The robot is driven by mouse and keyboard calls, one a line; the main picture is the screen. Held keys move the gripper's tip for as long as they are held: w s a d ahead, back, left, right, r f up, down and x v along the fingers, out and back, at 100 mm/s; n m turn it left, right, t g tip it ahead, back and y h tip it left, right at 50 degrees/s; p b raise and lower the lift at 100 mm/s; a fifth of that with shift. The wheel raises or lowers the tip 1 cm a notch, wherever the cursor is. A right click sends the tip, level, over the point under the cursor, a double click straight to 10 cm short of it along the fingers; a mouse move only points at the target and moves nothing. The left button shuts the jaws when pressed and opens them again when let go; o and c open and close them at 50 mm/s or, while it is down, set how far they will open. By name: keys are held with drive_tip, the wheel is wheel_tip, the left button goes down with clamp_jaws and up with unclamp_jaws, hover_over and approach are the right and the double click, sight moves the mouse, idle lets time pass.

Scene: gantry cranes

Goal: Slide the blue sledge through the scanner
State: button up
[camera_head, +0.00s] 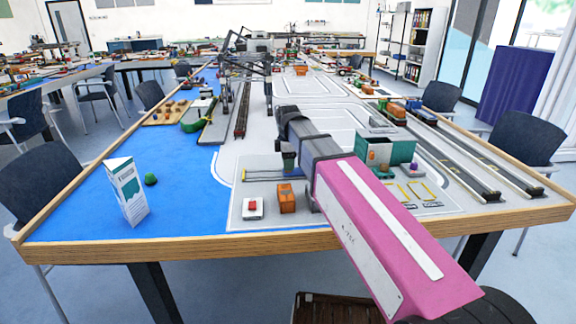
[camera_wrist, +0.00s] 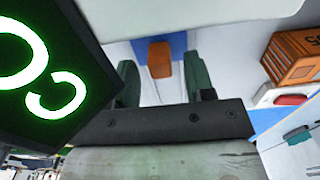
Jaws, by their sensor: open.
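In the wrist view my gripper (camera_wrist: 162,80) has its two dark green fingers apart, with clear space between them. An upright orange piece (camera_wrist: 160,58) shows between and beyond the fingertips, against a small blue patch (camera_wrist: 180,42) that looks like the blue sledge. I cannot tell whether the fingers touch anything. In the head view my gripper (camera_head: 289,160) hangs over the rail strip at the near part of the table; my arm hides much there. I cannot surely make out the scanner; a black panel with glowing green marks (camera_wrist: 68,72) fills the wrist view's left.
An orange crate (camera_head: 287,198) and a white box with a red button (camera_head: 253,207) stand in front of my gripper. A teal and white box (camera_head: 386,150) stands to the right. A white folded sign (camera_head: 127,190) stands on the blue area at left.

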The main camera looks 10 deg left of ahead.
wheel_tip(320, 180, up, 10)
drive_tip(key=shift+f, duration=0.25)
idle(0.3)
drive_tip(key=shift+a, duration=0.2)
drive_tip(key=c, duration=0.7)
drive_tip(key=a+h, duration=0.1)
drive_tip(key=a, duration=0.2)
drive_tip(key=s+a+h, duration=0.1)
drive_tip(key=a, duration=0.2)
drive_tip(key=s+a+h, duration=0.1)
drive_tip(key=a, duration=0.2)
drive_tip(key=shift+a+r+t+h, duration=0.15)
drive_tip(key=shift+a+t+h, duration=0.1)
drive_tip(key=shift+t+h, duration=0.15)
clamp_jaws()
drive_tip(key=x, duration=0.9)
drive_tip(key=shift+s+f, duration=0.1)
drive_tip(key=shift+f, duration=0.35)
drive_tip(key=shift+w+d+r, duration=0.1)
drive_tip(key=shift+w+d, duration=0.15)
drive_tip(key=shift+d, duration=0.65)
drive_tip(key=shift+w+d+r, duration=0.1)
drive_tip(key=shift+w+d, duration=0.15)
drive_tip(key=shift+d, duration=0.7)
